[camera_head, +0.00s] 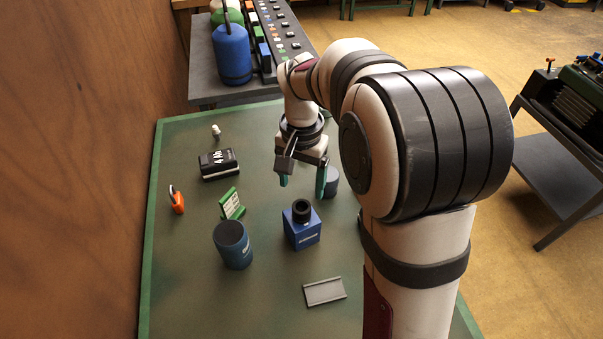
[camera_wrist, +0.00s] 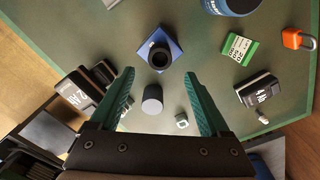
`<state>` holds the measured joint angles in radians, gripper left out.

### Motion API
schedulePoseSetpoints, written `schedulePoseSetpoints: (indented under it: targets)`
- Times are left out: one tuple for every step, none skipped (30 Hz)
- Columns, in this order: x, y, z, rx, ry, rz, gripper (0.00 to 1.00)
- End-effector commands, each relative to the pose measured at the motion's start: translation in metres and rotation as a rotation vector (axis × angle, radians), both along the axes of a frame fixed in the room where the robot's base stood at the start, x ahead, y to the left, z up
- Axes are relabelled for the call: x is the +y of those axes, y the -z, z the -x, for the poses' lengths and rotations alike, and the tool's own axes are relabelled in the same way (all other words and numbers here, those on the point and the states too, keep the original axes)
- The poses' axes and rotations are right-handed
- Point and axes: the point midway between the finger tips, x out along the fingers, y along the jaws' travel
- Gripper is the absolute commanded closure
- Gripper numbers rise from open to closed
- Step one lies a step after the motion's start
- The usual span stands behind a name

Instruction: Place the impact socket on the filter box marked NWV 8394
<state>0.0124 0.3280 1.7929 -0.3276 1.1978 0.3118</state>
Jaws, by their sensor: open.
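A short black hollow cylinder, which looks like the impact socket (camera_head: 301,207), stands upright on top of a blue box (camera_head: 302,234). White print on the box's front is too small to read. In the wrist view the socket (camera_wrist: 159,55) shows its open end, with the blue box (camera_wrist: 174,46) around and beneath it. My gripper (camera_head: 302,183) is open and empty above the table, farther back than the box and apart from it. In the wrist view its teal fingers (camera_wrist: 159,74) are spread wide, with the socket just beyond the tips.
A grey cylinder (camera_wrist: 152,99) shows between my fingers. A blue canister (camera_head: 233,246), green block (camera_head: 232,205), orange padlock (camera_head: 177,200), black battery (camera_head: 218,164) and grey tray (camera_head: 324,291) are on the green table.

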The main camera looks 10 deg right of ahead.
Motion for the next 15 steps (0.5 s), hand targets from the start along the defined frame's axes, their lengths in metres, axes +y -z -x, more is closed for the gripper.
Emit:
schedulePoseSetpoints:
  targets:
    - [0.0, -0.011, 0.0, -0.004, 0.0, 0.0, 0.2]
    - [0.0, -0.017, -0.001, -0.004, 0.0, 0.0, 0.2]
    - [0.0, -0.023, -0.001, -0.002, 0.0, 0.0, 0.2]
    - [0.0, -0.027, 0.0, -0.001, 0.0, 0.0, 0.2]
    - [0.0, -0.03, 0.0, -0.001, -0.001, 0.0, 0.2]
    - [0.0, -0.033, 0.0, 0.0, 0.0, 0.0, 0.2]
    - [0.0, -0.034, 0.0, 0.001, 0.0, 0.001, 0.2]
    - [0.0, -0.035, 0.0, 0.001, 0.0, 0.001, 0.2]
    - [0.0, -0.036, 0.001, 0.001, 0.0, 0.0, 0.2]
    - [0.0, -0.036, 0.002, 0.001, -0.001, -0.001, 0.2]
    - [0.001, -0.039, 0.006, 0.0, -0.004, -0.004, 0.2]
    - [0.003, -0.044, 0.019, -0.001, -0.012, -0.011, 0.2]
    - [0.005, -0.049, 0.034, -0.001, -0.021, -0.021, 0.2]
    - [0.008, -0.053, 0.052, -0.001, -0.033, -0.031, 0.2]
    - [0.012, -0.058, 0.082, 0.001, -0.051, -0.049, 0.2]
